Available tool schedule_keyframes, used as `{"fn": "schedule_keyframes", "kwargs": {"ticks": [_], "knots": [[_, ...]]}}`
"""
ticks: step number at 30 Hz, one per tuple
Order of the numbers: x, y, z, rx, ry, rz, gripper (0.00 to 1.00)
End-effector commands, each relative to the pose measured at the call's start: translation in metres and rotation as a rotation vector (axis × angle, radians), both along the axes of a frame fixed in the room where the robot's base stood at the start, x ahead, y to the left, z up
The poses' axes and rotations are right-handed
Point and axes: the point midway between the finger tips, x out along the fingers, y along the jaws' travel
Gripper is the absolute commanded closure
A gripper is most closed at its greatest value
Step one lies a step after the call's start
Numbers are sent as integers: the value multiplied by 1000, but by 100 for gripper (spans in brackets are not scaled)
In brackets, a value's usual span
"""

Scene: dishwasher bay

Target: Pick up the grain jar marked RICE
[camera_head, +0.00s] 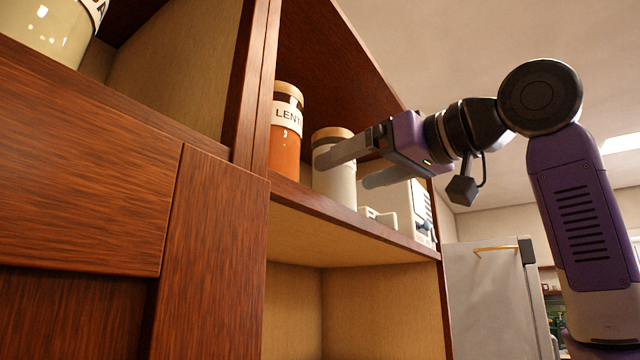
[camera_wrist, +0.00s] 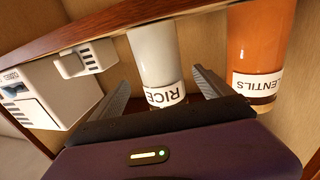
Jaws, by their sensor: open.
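The RICE jar (camera_head: 340,186) is a pale, whitish jar with a tan lid on the upper open shelf. In the wrist view the RICE jar (camera_wrist: 156,57) appears upside down, its label facing me, between my two fingers. My gripper (camera_head: 350,165) is open at the shelf front, and one finger crosses in front of the jar's upper part in the head view. In the wrist view my gripper (camera_wrist: 158,88) has a finger on each side of the jar, with gaps visible. The jar's label is hidden in the head view.
An orange LENTILS jar (camera_head: 285,135) stands close to the left of the RICE jar; it also shows in the wrist view (camera_wrist: 261,42). A white appliance (camera_head: 410,200) stands to the right. Another jar (camera_head: 50,28) is in the left compartment. A wooden divider (camera_head: 257,85) separates the compartments.

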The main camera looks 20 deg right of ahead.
Motion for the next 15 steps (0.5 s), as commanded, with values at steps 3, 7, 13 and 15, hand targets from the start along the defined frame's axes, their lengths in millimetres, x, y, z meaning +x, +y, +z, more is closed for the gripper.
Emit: {"fn": "schedule_keyframes", "kwargs": {"ticks": [3,7,13,15], "knots": [[12,5,2,1,3,0,10],[23,10,3,0,2,0,10],[48,23,9,-1,4,-1,10],[56,26,8,1,4,0,10]]}}
